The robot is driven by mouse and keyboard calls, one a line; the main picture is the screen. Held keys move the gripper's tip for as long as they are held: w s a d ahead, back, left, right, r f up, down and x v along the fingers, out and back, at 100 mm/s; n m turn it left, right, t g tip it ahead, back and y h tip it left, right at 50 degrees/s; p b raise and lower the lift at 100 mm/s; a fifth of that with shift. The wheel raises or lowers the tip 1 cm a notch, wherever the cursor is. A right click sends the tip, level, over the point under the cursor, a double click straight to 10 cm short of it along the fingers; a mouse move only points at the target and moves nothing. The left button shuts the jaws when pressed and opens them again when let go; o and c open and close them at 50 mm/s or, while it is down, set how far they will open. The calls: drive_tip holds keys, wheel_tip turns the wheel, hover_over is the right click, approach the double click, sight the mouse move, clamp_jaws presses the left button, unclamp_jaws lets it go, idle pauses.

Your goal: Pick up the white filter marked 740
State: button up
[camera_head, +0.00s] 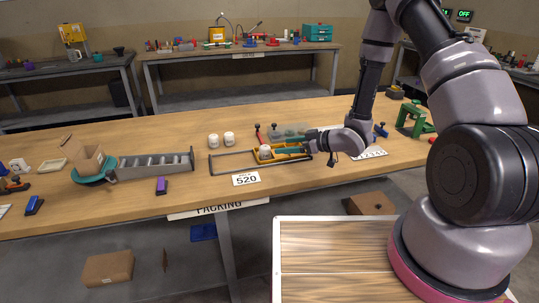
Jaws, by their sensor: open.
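Two white filters, one at the left (214,141) and one beside it (229,138), stand upright on the wooden packing table (130,140). A third white piece with a reddish top (265,153) sits in a yellow tray (276,161) to their right. Any marking such as 740 is too small to read on them. My gripper (282,153) reaches in from the right, low over the yellow tray, with its open fingers pointing left toward the third white piece. I cannot tell whether the fingers touch it or are around it.
A dark wire frame (232,163) and a 520 card (246,179) lie near the tray. A grey compartment rack (153,166) and a teal holder with a cardboard box (91,166) stand left. A green stand (414,121) is at right. The table's middle left is clear.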

sight(268, 147)
drive_tip(key=x, duration=0.9)
drive_tip(key=shift+w+a+f, duration=0.1)
drive_tip(key=shift+a+f, duration=0.1)
drive_tip(key=shift+a, duration=0.15)
clamp_jaws()
